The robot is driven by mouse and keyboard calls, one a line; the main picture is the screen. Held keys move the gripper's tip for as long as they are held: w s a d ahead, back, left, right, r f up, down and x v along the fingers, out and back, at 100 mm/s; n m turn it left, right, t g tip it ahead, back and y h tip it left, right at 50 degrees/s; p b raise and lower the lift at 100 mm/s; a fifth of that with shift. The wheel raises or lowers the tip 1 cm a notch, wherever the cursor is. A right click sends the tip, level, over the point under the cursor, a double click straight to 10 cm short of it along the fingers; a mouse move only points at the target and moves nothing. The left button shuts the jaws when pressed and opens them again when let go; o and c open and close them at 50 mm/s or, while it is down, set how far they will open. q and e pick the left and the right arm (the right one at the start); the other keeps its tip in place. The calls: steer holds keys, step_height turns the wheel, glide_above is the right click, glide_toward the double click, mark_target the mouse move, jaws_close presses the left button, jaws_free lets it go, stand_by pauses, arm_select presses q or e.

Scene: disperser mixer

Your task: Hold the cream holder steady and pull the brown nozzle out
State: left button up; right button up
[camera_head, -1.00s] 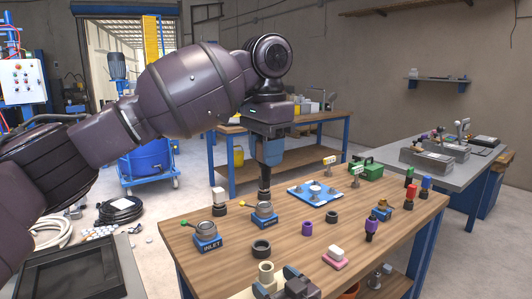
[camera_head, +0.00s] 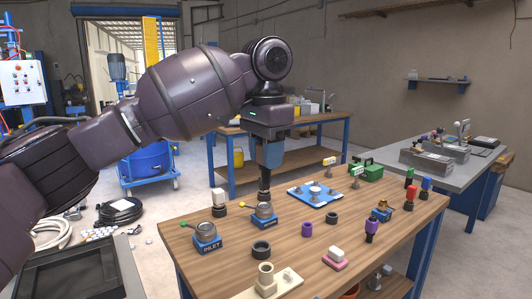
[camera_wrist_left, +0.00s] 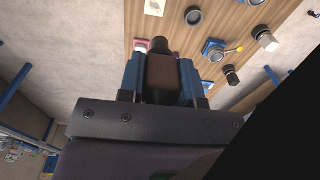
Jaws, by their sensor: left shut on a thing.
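My left gripper (camera_head: 268,158) points down above the wooden table, its blue fingers shut on the brown nozzle (camera_head: 264,182). In the left wrist view the nozzle (camera_wrist_left: 165,78) sits between the two blue fingers, with a dark rounded tip. The cream holder (camera_head: 287,283) lies at the near edge of the table, its raised round socket (camera_head: 265,275) empty. The nozzle is well apart from it, held farther back. In the head view its lower end overlaps the blue-based fitting behind, so its exact height is unclear. My right gripper is not in view.
A blue INLET block (camera_head: 207,240) and a similar blue-based fitting (camera_head: 262,216) stand at the left of the table. A dark ring (camera_head: 261,248), a purple ring (camera_head: 307,229) and a pink block (camera_head: 335,260) lie nearby. A blue plate (camera_head: 315,194) is farther back.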

arm_select(q)
steer(key=shift+s+r+p, duration=0.2)
steer(key=shift+r, duration=0.5)
steer(key=shift+s+r+p, duration=0.2)
steer(key=shift+r, duration=0.5)
steer(key=r, duration=0.1)
steer(key=s+r+p, duration=0.1)
steer(key=r, duration=0.1)
steer(key=shift+r+t, duration=0.15)
steer(key=shift+t, duration=0.25)
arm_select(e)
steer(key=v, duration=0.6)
arm_select(q)
steer(key=shift+n, duration=0.3)
